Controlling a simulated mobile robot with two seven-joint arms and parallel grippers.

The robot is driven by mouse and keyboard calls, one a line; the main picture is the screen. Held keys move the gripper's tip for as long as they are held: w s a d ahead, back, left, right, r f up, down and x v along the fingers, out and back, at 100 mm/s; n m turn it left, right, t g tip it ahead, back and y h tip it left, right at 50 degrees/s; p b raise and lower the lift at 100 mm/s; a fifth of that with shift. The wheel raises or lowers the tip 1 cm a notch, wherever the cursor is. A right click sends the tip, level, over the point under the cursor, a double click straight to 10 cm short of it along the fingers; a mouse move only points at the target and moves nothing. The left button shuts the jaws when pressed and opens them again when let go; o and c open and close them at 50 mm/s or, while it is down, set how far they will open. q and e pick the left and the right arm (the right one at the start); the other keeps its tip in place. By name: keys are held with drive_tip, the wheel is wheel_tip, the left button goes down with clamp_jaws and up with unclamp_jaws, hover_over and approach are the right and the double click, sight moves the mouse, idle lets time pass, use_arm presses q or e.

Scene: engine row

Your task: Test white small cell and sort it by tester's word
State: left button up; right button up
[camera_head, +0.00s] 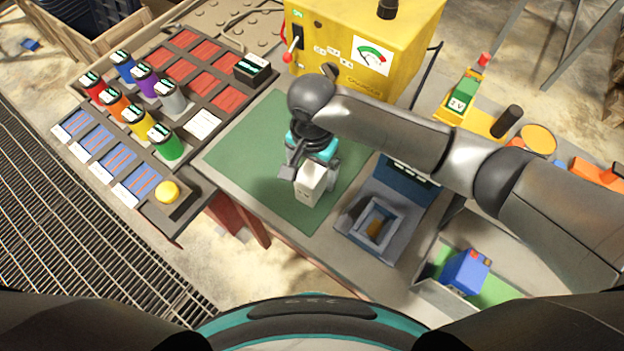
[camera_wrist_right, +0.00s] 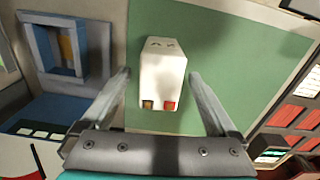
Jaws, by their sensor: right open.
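The white small cell (camera_head: 311,183) stands on the green mat (camera_head: 240,150). In the right wrist view the white cell (camera_wrist_right: 162,60) shows a dark and a red terminal. My right gripper (camera_head: 305,170) is open over it; in the wrist view my right gripper (camera_wrist_right: 160,78) has a finger on each side of the cell, with gaps visible. The blue-grey tester (camera_head: 350,228) with an empty-looking socket is right of the mat, partly under my right arm; the tester (camera_wrist_right: 88,95) also shows at left in the wrist view. My left gripper is out of view.
A yellow machine (camera_head: 345,70) with a gauge stands behind the mat. A rack of coloured cylinders (camera_head: 120,95) and red slots is at left. A tray holding a blue cell (camera_head: 465,272) is at lower right. The mat's left part is clear.

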wheel_tip(320, 180, down, 3)
drive_tip(key=shift+f+b, duration=0.15)
drive_tip(key=shift+b, duration=0.15)
clamp_jaws()
idle(0.6)
drive_tip(key=shift+w, duration=0.1)
